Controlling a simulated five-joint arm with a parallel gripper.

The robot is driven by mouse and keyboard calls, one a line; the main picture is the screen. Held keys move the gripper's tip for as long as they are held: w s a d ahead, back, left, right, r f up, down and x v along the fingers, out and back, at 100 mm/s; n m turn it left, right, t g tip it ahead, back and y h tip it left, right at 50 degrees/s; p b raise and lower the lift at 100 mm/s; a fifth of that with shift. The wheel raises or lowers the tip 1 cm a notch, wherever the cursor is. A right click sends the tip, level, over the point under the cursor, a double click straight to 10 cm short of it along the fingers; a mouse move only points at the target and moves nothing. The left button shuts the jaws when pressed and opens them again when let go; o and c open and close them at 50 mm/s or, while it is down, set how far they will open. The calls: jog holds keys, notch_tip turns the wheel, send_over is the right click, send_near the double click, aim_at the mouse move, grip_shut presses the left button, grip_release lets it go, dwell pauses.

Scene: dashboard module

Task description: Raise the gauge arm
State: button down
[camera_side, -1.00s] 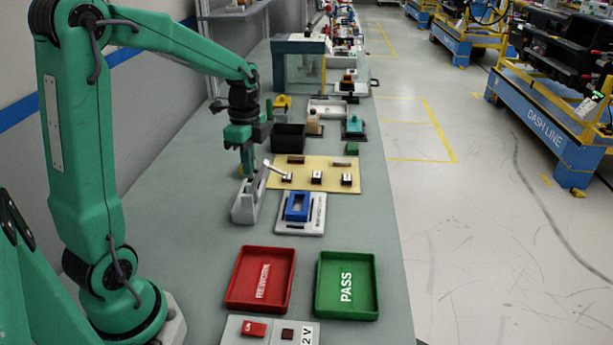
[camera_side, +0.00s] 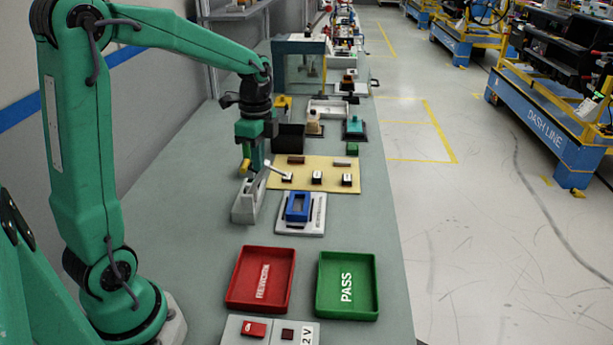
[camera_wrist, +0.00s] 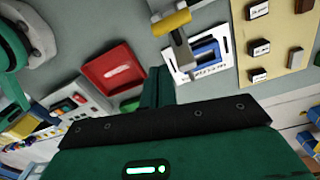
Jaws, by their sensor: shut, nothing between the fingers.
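The gauge is a grey stand (camera_side: 246,204) on the bench, with a thin pale bar (camera_side: 278,169) sloping from its top towards the yellow board. A yellow grip (camera_side: 244,166) shows at its upper end, just below my gripper (camera_side: 246,153). In the wrist view the yellow grip (camera_wrist: 170,22) lies across the grey gauge part (camera_wrist: 182,48), beyond my gripper's fingertips (camera_wrist: 160,72). The fingers are together and hold nothing. I cannot tell whether they touch the grip. Which part of the gauge is its arm is hard to tell at this size.
A blue frame on a white plate (camera_side: 315,228) stands right of the gauge. The yellow board (camera_side: 330,173) with small blocks lies behind it. A red tray (camera_side: 235,290) and a green tray (camera_side: 368,303) stand in front. The bench left of the gauge is clear.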

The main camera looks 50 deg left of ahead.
jog(key=s+a+r, duration=0.4)
jog(key=a+r, duration=0.1)
jog(key=r, duration=0.2)
jog(key=shift+s, duration=0.15)
dwell(0.3)
jog(key=s+d+n+t, duration=0.3)
jog(key=s+d+n, duration=0.2)
jog(key=d, duration=0.3)
jog(key=s+d+n+t, duration=0.3)
jog(key=d+n, duration=0.3)
jog(key=d, duration=0.2)
jog(key=shift+s+d+n, duration=0.25)
jog(key=shift+s+n, duration=0.05)
jog(key=shift+s, duration=0.55)
jog(key=c, duration=2.1)
grip_release()
jog(key=shift+f, duration=0.1)
